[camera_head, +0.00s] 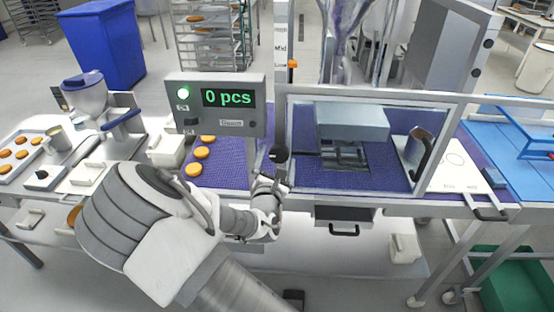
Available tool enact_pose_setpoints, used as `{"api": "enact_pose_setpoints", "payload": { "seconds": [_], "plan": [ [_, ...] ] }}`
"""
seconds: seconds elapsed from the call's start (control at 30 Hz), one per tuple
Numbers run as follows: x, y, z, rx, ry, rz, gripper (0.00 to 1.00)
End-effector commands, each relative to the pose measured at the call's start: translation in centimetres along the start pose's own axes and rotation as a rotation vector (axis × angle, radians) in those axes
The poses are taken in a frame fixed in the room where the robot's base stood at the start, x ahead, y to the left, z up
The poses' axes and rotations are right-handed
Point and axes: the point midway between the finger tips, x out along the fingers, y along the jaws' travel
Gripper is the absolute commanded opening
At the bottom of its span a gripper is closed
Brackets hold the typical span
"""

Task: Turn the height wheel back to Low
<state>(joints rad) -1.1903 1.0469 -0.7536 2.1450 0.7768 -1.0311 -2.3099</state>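A dark round knob, apparently the height wheel (279,153), sits at the front of the line, at the foot of the upright post left of the clear guard. My gripper (272,178) is just below and in front of it. I cannot tell whether they touch, and the fingers are too small and overlapped to show open or shut. Higher on the post is a height scale (281,48) with small labels; "Mid" is readable and a fainter one below looks like "Low". An orange marker (292,64) stands beside the scale, about level with the lower label.
A grey display box (216,118) reading "0 pcs", with a lit green button, stands left of the wheel. Round orange-brown patties (194,169) lie on the purple belt (232,165). The framed clear guard (350,98) and press block (352,122) are to the right.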

Motion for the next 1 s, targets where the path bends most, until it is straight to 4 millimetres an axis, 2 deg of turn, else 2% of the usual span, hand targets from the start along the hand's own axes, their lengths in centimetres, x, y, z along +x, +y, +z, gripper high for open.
{"api": "enact_pose_setpoints", "payload": {
  "seconds": [0.17,0.33,0.8,1.0],
  "plan": [
    [-0.1,0.0,0.0,0.001,0.0,0.0,1.0],
    [-1.7,0.1,-0.2,0.0,0.001,0.002,1.0],
    [-11.5,0.1,-0.1,0.001,0.003,0.003,1.0],
    [-15.0,0.1,-0.1,0.001,0.003,0.003,1.0]
  ]
}}
